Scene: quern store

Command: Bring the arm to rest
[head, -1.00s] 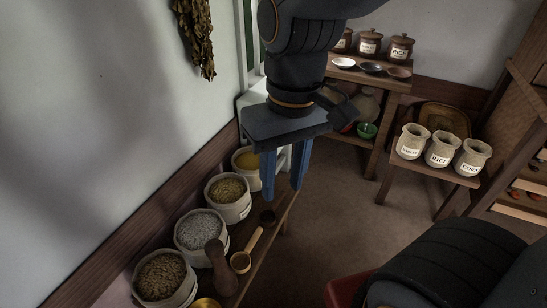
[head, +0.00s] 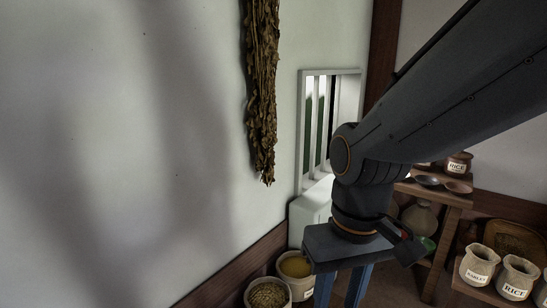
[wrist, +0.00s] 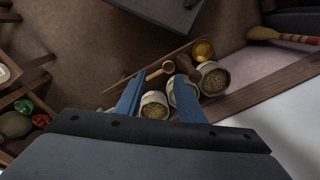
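My gripper (head: 340,290) hangs fingers-down in the head view, with its blue fingertips cut off by the lower edge. In the wrist view, my gripper (wrist: 158,88) shows its two blue fingers spread apart, with nothing held between them. It is above the row of open grain sacks by the wall. One sack (wrist: 153,112) shows between the fingers, lower down. My arm reaches in from the upper right of the head view.
A yellow-grain sack (head: 296,265) stands by the wall below a barred window (head: 332,110). A dried bundle (head: 262,90) hangs on the wall. Labelled jars (head: 479,264) stand at right. A wooden scoop (wrist: 168,69) and a broom (wrist: 280,36) show in the wrist view.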

